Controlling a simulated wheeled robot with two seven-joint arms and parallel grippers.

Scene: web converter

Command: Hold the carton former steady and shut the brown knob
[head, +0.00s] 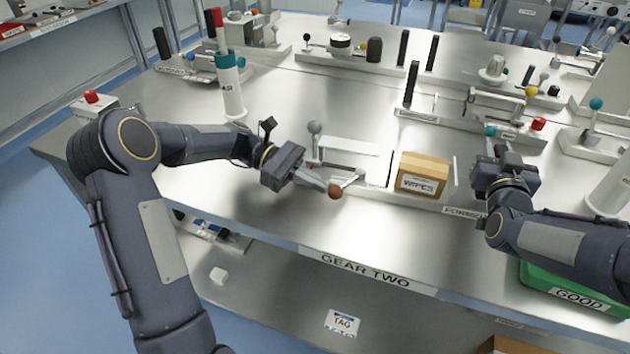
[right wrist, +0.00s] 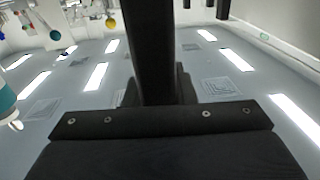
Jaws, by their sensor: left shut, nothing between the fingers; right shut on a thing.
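The carton former (head: 417,202) is a light metal fixture near the table's front edge, with a label partly reading "FORMER". It bears a brown carton marked "WIPES" (head: 423,176). The brown knob (head: 335,191) is a ball on a short metal lever at the fixture's front left. My left gripper (head: 324,186) is shut and empty, its fingertips right beside the knob; I cannot tell whether they touch it. My right gripper (head: 496,156) is shut on a dark upright part at the former's right end. That dark part (right wrist: 150,50) rises between the fingers in the right wrist view.
A grey ball-ended lever (head: 314,128) stands behind the knob. A white cylinder with a teal top (head: 231,88) stands at the left. A green "GOOD" bin (head: 565,296) sits low at front right.

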